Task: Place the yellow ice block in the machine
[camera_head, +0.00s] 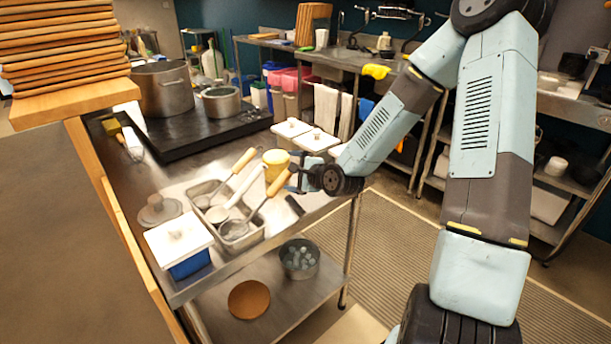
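A yellow round block (276,160), which looks like the yellow ice block, is at the far right part of the steel counter, behind the ladle handles. My gripper (293,176) points left and is at the right side of the block, close to it or touching it. The fingers are small and partly hidden by the wrist and a wooden handle, so I cannot tell whether they are closed on the block. I cannot tell whether the block rests on the counter or is held. No ice machine can be made out in this view.
A steel tray (248,240) with several wooden-handled ladles stands just left of my gripper. A white-lidded blue container (181,247) is at the near edge. White-lidded containers (314,140) stand behind the block. Pots stand on a black stove (190,137).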

